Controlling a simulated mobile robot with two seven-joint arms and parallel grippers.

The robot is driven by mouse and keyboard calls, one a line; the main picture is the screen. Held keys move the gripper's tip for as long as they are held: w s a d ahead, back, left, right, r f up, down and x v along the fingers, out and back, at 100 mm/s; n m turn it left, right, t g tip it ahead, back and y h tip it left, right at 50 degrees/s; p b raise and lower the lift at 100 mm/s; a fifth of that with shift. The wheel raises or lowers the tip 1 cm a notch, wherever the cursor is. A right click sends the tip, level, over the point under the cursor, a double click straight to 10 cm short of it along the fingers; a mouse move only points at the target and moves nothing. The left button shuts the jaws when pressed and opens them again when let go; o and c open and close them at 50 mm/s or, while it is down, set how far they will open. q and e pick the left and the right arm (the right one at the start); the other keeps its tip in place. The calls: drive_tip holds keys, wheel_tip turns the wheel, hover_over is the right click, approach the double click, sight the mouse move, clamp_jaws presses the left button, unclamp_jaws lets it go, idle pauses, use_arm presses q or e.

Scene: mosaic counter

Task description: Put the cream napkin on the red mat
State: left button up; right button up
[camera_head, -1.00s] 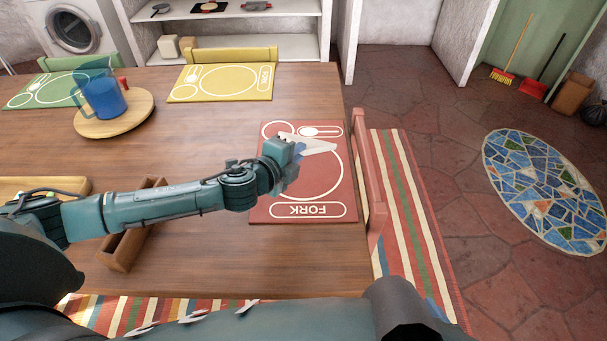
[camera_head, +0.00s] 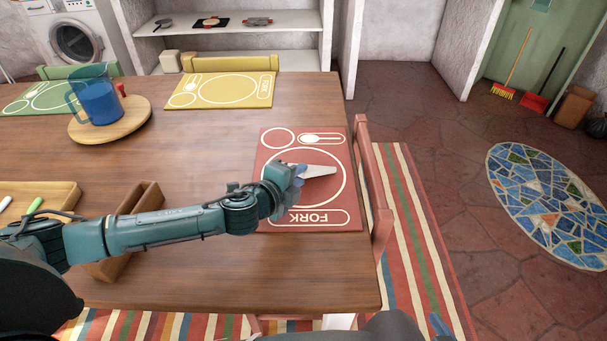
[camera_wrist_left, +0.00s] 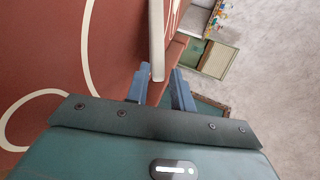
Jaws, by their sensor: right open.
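The red mat (camera_head: 273,165) lies at the right end of the wooden table, with printed outlines and the word FORK. My left gripper (camera_head: 298,172) is over the mat and shut on the cream napkin (camera_head: 320,171), which sticks out to the right as a pale pointed shape. In the left wrist view the napkin (camera_wrist_left: 157,40) is a thin pale strip seen edge-on between the fingers (camera_wrist_left: 160,82). I cannot tell whether it touches the mat. Only blue fingers of my right gripper (camera_head: 440,325) show at the bottom edge, empty and off the table.
A red chair (camera_head: 375,190) stands against the table's right edge, close to the mat. A wooden box (camera_head: 143,197) and a tray (camera_head: 68,190) with markers are near my left arm. A round board (camera_head: 142,122) holds a blue jug (camera_head: 100,103). A yellow mat (camera_head: 190,98) lies behind.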

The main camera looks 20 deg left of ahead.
use_arm(q)
drive_tip(key=shift+o, duration=0.2)
drive_tip(key=shift+p+v, duration=1.7)
drive_tip(key=shift+v, duration=2.35)
use_arm(e)
drive_tip(key=shift+s+r, duration=0.1)
drive_tip(key=shift+r, duration=1.5)
use_arm(q)
drive_tip(key=shift+r, duration=0.2)
wheel_tip(320, 180, up, 6)
drive_tip(key=s+p, duration=0.2)
drive_tip(key=p, duration=0.4)
drive_tip(key=shift+s+a+r+p, duration=0.25)
drive_tip(key=shift+s+a+p, duration=0.05)
drive_tip(key=shift+a+p, duration=0.1)
use_arm(e)
drive_tip(key=shift+s+d+r+n+g+h, duration=0.25)
drive_tip(key=shift+d+r+h, duration=0.1)
drive_tip(key=shift+d, duration=0.1)
drive_tip(key=shift+s+d+r+n+g+h, duration=0.1)
drive_tip(key=shift+d+r+n+g+h, duration=0.15)
drive_tip(key=shift+d+h, duration=0.15)
